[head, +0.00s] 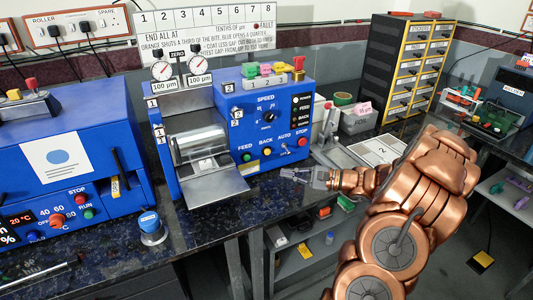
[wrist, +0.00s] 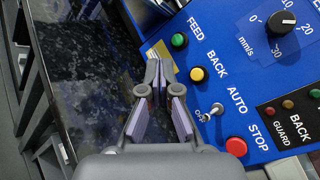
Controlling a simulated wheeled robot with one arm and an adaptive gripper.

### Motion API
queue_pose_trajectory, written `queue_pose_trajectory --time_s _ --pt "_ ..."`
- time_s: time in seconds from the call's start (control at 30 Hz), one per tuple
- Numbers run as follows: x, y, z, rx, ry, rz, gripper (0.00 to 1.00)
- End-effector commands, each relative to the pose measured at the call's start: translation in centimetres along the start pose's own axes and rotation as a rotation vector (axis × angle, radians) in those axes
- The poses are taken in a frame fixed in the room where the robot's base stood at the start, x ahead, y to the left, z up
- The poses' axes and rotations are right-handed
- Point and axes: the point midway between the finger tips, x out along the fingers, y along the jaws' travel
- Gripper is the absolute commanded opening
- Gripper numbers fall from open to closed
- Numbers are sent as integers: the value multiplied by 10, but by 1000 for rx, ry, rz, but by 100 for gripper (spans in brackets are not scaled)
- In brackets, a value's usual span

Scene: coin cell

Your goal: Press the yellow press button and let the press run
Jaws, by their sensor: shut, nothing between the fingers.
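A yellow button labelled BACK (head: 267,152) sits on the front panel of the blue roller machine (head: 220,190), between the green FEED button (head: 248,154) and the AUTO switch. In the wrist view the yellow button (wrist: 197,74) lies just right of my fingertips. My gripper (head: 293,173) is in front of the panel's lower right part, at the bench edge. In the wrist view my gripper (wrist: 160,72) has its fingertips together and holds nothing. A gap to the panel cannot be judged exactly. No button in view is labelled press.
A red STOP button (wrist: 236,147) and a toggle switch (wrist: 214,110) are close to my gripper. A black pedal with a yellow patch (head: 482,259) lies on the floor.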

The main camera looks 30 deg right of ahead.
Motion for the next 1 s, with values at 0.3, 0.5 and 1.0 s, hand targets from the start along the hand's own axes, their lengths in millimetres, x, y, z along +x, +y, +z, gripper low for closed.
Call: queue_pose_trajectory --time_s 0.3,0.5,1.0 --pt "4 -3 -2 0 -1 3 0" --pt "19 -14 -11 -3 -2 7 0" --pt "58 -40 -38 -4 -4 5 0"
